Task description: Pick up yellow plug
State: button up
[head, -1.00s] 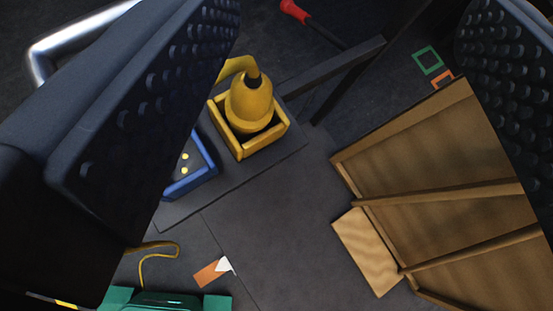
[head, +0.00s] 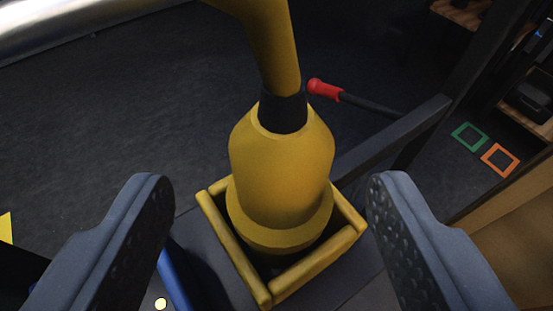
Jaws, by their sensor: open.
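The yellow plug (head: 280,175) stands upright in a square yellow socket frame (head: 235,250) in the middle of the head view. It has a rounded body with a wider flange at its base. A black collar on top joins it to a thick yellow cable that runs up out of the picture. My gripper (head: 265,205) is open, with one dark studded finger on each side of the plug. Visible gaps separate both fingers from the plug. The plug's lowest part is hidden inside the frame.
A blue frame (head: 175,280) sits just left of the yellow one, partly behind my left finger. A dark bar (head: 390,135) and a red-tipped rod (head: 325,90) lie behind. Green (head: 469,137) and orange (head: 500,160) squares mark the right. A metal rail (head: 80,25) crosses upper left.

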aim_at(281, 136)
jog(key=shift+r+x, duration=0.1)
jog(key=shift+x, duration=1.05)
jog(key=shift+r+x, duration=0.15)
jog(key=shift+x, duration=1.85)
jog(key=shift+d, duration=0.15)
grip_shut()
